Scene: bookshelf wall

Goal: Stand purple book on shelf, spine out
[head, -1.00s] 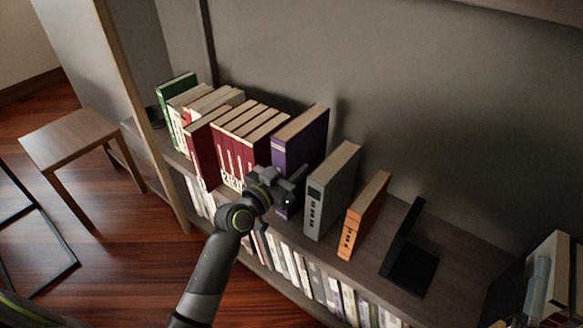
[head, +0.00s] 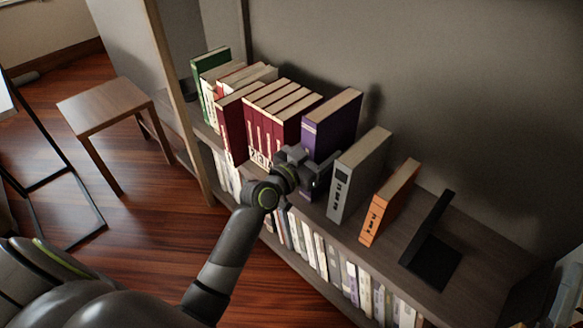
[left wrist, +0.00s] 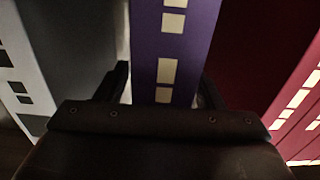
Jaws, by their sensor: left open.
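The purple book (head: 334,125) stands upright on the shelf top (head: 345,233), its spine facing out. It is between the row of maroon books and a grey book. My left gripper (head: 312,172) is at its lower spine. In the left wrist view the purple spine (left wrist: 178,45) with pale blocks lies between the two dark fingers of my left gripper (left wrist: 164,88), which is open. I cannot tell whether either finger touches the book. The lower part of the spine is hidden by the gripper in the head view. My right gripper is not in view.
Maroon books (head: 270,120) stand left of the purple book, with a green book (head: 207,70) farther left. To the right stand the grey book (head: 357,172), an orange book (head: 388,202) and a black bookend (head: 432,255). A wooden stool (head: 105,105) stands on the floor.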

